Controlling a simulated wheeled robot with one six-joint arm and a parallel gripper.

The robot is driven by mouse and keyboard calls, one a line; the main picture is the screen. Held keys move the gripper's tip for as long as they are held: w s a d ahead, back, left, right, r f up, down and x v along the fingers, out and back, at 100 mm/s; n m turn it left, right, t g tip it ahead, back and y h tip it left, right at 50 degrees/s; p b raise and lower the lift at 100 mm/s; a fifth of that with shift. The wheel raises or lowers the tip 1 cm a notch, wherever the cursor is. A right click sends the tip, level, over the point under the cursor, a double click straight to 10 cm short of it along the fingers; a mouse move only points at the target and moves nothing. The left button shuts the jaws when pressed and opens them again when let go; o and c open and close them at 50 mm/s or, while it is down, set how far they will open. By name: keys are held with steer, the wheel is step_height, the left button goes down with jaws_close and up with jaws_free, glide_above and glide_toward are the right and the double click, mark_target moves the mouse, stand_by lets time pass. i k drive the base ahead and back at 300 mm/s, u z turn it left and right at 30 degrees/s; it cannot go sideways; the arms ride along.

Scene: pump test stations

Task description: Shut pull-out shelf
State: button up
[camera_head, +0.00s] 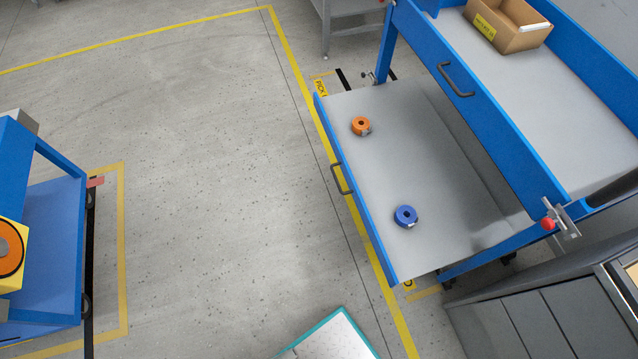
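The pull-out shelf (390,175) is the lower, grey-surfaced shelf of a blue rack, and it sticks out to the left from under the upper level. Its blue front edge (355,200) carries a dark handle (341,179) at about the middle. An orange ring-shaped part (361,126) lies on the shelf toward the back. A blue ring-shaped part (405,216) lies nearer the front end. The shelf's right portion is in shadow under the upper level. My gripper is not in view.
The upper level (545,110) has its own dark handle (455,80) and holds a cardboard box (508,24). A red-knobbed clamp (548,223) sits at the rack's corner. A blue cart (40,240) stands at left. Grey cabinets (540,320) stand lower right. Floor left of the shelf is clear.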

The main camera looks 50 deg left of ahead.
mark_target(409, 157)
steer(key=k, duration=0.15)
steer(key=z, duration=1.05)
steer(key=i, duration=0.85)
steer(key=u, duration=3.05)
steer(key=i, duration=0.5)
steer(key=u, duration=0.1)
